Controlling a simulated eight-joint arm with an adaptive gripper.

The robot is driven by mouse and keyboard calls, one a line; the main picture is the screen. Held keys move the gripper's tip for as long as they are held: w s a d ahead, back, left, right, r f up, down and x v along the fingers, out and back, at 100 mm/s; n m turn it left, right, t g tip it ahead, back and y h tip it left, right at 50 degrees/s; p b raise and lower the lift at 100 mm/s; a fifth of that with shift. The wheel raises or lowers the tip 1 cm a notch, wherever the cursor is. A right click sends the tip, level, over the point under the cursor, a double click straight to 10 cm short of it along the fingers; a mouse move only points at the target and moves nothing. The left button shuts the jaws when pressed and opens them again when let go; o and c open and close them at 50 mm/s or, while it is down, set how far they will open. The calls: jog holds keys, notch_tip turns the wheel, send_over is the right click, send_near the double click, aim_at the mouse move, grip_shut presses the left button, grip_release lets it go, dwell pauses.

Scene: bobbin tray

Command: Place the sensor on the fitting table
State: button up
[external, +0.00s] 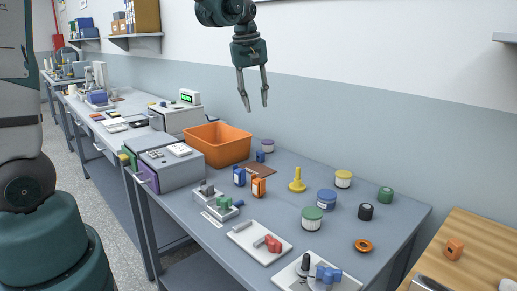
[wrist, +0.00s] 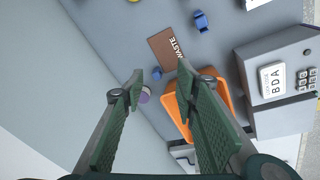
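My gripper (external: 252,90) is open and empty, high above the back of the grey bench (external: 290,165). In the wrist view its two fingers (wrist: 165,95) are spread apart, with bench and wall behind them. No part is labelled as the sensor, so I cannot tell which it is. Candidates on the bench are a blue block (external: 239,176), an orange block (external: 258,187) and a small blue piece (external: 260,156) by the bin. An orange cube-like part with a dark spot (external: 453,249) sits on a wooden table (external: 485,245) at the right, possibly the fitting table.
An orange bin (external: 217,143) stands beside a grey box (external: 170,165). A brown mat (wrist: 165,50) reads WASTE. Several lidded jars (external: 311,217), a yellow spindle (external: 297,181) and white-based fixtures (external: 258,240) crowd the bench. The air around my gripper is clear.

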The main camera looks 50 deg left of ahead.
jog(key=s+d+r+m+t, duration=0.1)
jog(key=s+d+r+m, duration=0.25)
jog(key=s, duration=0.35)
jog(key=s+d+r+m+t, duration=0.1)
jog(key=s+d+r+m, duration=0.2)
jog(key=s, duration=0.5)
jog(key=s+d+f+m+t, duration=0.1)
jog(key=s+d+m, duration=0.1)
jog(key=s, duration=0.5)
jog(key=s+d+f+m+t, duration=0.1)
jog(key=s+d+m, duration=0.2)
jog(key=s, duration=0.4)
jog(key=shift+s+d+f+m+t, duration=0.25)
jog(key=shift+d+m+t, duration=0.15)
jog(key=shift+d, duration=0.2)
